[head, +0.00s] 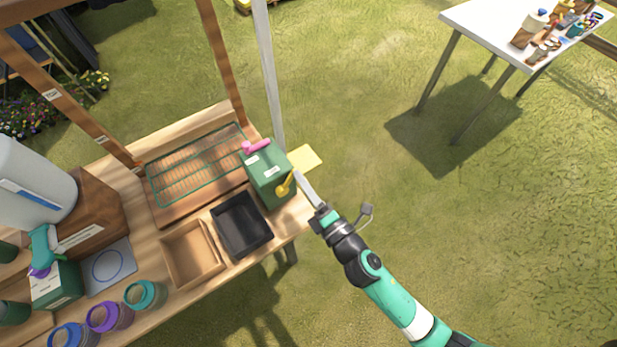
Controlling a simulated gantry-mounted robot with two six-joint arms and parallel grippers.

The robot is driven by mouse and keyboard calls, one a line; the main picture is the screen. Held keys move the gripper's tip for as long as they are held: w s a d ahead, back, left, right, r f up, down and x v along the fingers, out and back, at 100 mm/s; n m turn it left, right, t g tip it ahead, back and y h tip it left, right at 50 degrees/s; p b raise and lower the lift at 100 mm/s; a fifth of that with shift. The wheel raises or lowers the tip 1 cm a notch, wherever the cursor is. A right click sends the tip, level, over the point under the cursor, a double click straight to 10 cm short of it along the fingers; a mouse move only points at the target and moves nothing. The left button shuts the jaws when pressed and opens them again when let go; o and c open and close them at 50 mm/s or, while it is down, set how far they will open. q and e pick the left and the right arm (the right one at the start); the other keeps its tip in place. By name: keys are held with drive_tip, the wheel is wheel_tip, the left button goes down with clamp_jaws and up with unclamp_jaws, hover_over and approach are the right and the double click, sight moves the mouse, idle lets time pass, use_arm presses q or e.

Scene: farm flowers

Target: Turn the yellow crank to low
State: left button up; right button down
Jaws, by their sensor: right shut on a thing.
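The yellow crank (285,186) is on the near right side of a green box (266,168) with white labels, at the right end of the wooden bench. My right gripper (298,176) reaches up from the lower right, and its fingertips are at the upper end of the crank. The gripper is shut on the crank, though the fingers look small and the contact is partly hidden. The writing on the labels is too small to read. My left gripper is not in view.
A pink handle (256,146) tops the box, and a yellow plate (306,158) sticks out behind it. A black tray (242,224), a wooden tray (192,254) and a green wire rack (197,172) lie beside it. A pale post stands behind.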

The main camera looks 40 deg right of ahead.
drive_tip(key=shift+a+r+n+p, duration=0.25)
drive_tip(key=shift+a+n, duration=0.15)
drive_tip(key=shift+n, duration=0.3)
drive_tip(key=shift+a+r+n+p, duration=0.1)
drive_tip(key=shift+a+r+n, duration=0.25)
drive_tip(key=shift+n, duration=0.35)
drive_tip(key=shift+a+f, duration=0.1)
drive_tip(key=c, duration=0.7)
unclamp_jaws()
drive_tip(key=shift+o, duration=0.2)
drive_tip(key=shift+f, duration=0.1)
drive_tip(key=s+b, duration=0.2)
drive_tip(key=s, duration=0.9)
drive_tip(key=shift+s+a+f+b, duration=0.25)
drive_tip(key=shift+a+f+b, duration=0.05)
drive_tip(key=shift+a+b, duration=0.1)
